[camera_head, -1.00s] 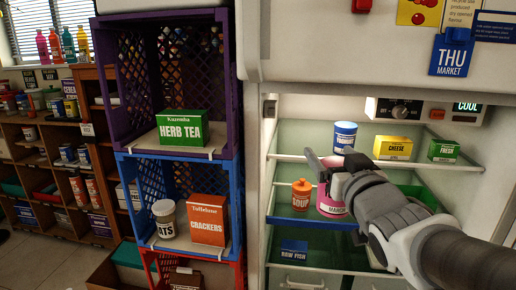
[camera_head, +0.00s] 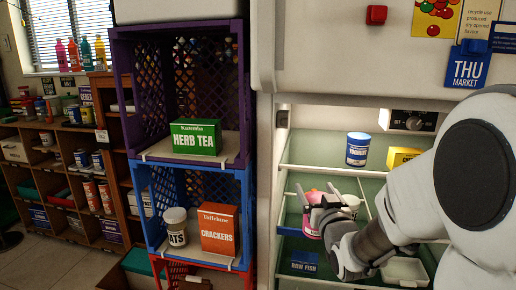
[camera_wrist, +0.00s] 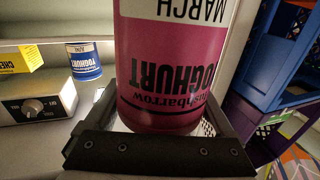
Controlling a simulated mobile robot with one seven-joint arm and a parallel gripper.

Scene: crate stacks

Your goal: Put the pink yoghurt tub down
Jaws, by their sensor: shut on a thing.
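The pink yoghurt tub (camera_head: 311,228) is in my gripper (camera_head: 326,203), in front of the fridge shelves in the head view. The wrist view shows the tub (camera_wrist: 168,70) large, its pink side with upside-down lettering and a white band, between the fingers of my gripper (camera_wrist: 165,125). My gripper is shut on it. The tub's far end is cut off in the wrist view, and my gripper covers part of it in the head view. I cannot tell whether it touches a shelf.
A blue yoghurt tub (camera_head: 357,149) and a yellow cheese box (camera_head: 402,157) stand on the upper fridge shelf (camera_head: 310,169). A raw fish pack (camera_head: 304,262) lies lower down. Purple (camera_head: 246,90) and blue (camera_head: 247,200) crates stand left of the fridge. My arm hides the fridge's right side.

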